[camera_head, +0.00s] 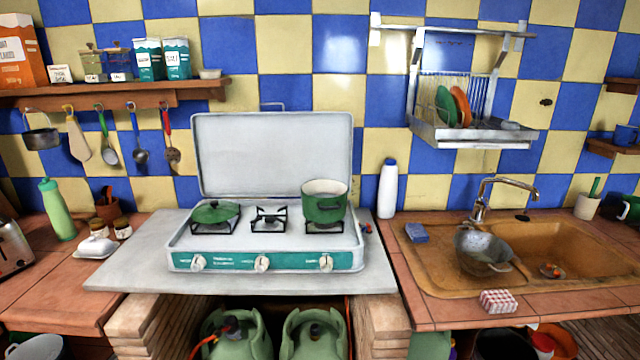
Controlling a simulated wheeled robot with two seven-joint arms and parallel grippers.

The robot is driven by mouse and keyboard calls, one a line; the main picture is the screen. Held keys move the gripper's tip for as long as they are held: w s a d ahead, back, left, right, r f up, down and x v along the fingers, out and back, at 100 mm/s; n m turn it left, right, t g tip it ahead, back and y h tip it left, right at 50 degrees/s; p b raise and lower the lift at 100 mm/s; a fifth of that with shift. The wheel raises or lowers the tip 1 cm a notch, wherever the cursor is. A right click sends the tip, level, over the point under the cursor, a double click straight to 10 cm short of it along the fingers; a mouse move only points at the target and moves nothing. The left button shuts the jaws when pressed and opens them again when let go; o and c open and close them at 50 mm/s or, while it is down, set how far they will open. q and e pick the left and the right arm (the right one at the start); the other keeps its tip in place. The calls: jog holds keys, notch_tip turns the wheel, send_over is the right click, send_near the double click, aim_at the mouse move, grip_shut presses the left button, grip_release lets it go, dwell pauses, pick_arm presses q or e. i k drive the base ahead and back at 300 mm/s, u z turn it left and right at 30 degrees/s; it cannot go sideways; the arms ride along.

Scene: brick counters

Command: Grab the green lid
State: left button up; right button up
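The green lid (215,211) lies on the left burner of the camping stove (263,262), with a small knob on top. A green pot (324,203) with a cream inside stands uncovered on the right burner. The middle burner (268,218) is empty. Neither of my grippers shows in the head view.
The stove's raised metal cover (272,155) stands behind the burners. A white bottle (388,188) stands right of the stove, and a green bottle (57,209) and a white butter dish (96,247) stand to the left. A wooden shelf (120,90) with hanging utensils is above. The grey slab's front edge is clear.

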aim_at(215, 211)
jog(key=u, duration=0.05)
jog(key=k, duration=0.5)
jog(key=z, duration=0.65)
jog(key=i, duration=1.2)
jog(key=u, duration=0.8)
